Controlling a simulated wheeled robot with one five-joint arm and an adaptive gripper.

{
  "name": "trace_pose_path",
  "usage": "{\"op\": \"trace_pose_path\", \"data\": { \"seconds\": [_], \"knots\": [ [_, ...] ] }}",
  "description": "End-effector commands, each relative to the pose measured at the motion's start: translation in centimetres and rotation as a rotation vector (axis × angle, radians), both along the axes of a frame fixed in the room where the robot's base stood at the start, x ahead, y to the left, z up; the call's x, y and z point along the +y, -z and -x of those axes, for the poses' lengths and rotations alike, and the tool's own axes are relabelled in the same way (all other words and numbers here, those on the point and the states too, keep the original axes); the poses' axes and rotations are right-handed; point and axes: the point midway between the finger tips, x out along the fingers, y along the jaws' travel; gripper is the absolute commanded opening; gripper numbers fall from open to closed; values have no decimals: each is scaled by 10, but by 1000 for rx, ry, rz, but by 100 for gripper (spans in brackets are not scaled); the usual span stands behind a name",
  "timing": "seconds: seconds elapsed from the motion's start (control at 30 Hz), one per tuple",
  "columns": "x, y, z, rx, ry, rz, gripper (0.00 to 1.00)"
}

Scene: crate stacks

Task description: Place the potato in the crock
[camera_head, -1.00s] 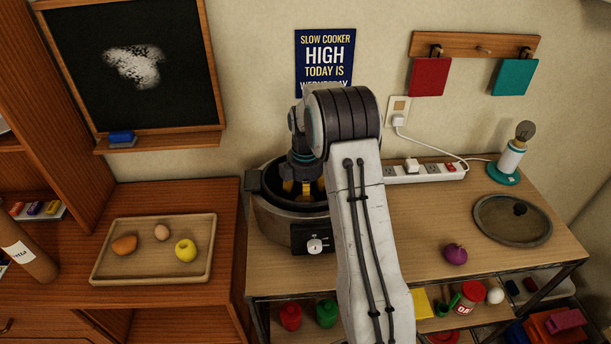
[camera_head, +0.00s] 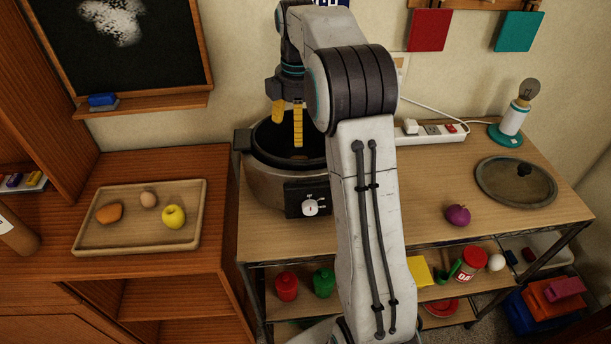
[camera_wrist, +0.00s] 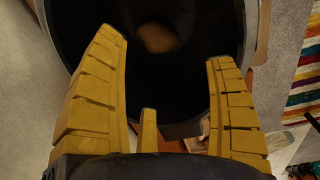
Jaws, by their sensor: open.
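The crock (camera_head: 268,186) is the dark-lined pot of the slow cooker on the right-hand table. The brown, rounded potato (camera_wrist: 157,38) lies on its dark floor in the wrist view, between and beyond my fingertips. The crock's dark inner wall (camera_wrist: 68,22) surrounds it there. My gripper (camera_head: 288,122) hangs over the crock, its yellow fingers pointing down. In the wrist view my gripper (camera_wrist: 165,55) is open, with wide-apart fingers and nothing between them. The potato is apart from the fingers. My arm hides the crock's right side in the head view.
A wooden tray (camera_head: 85,240) on the left cabinet holds an orange-brown oval item (camera_head: 109,213), an egg (camera_head: 149,199) and a yellow apple (camera_head: 173,216). A red onion (camera_head: 457,215), a round lid (camera_head: 500,195), a power strip (camera_head: 430,134) and a lamp (camera_head: 513,122) stand on the right.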

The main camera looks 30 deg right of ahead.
Motion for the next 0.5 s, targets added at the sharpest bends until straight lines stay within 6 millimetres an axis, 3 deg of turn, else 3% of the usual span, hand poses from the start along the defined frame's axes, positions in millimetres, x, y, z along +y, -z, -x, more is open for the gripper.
{"op": "trace_pose_path", "data": {
  "seconds": [0.17,0.33,0.5],
  "knots": [
    [27,-26,33,-49,146,3,78],
    [59,-44,85,-116,364,-14,78],
    [85,-47,143,-180,585,-51,78]
  ]
}}
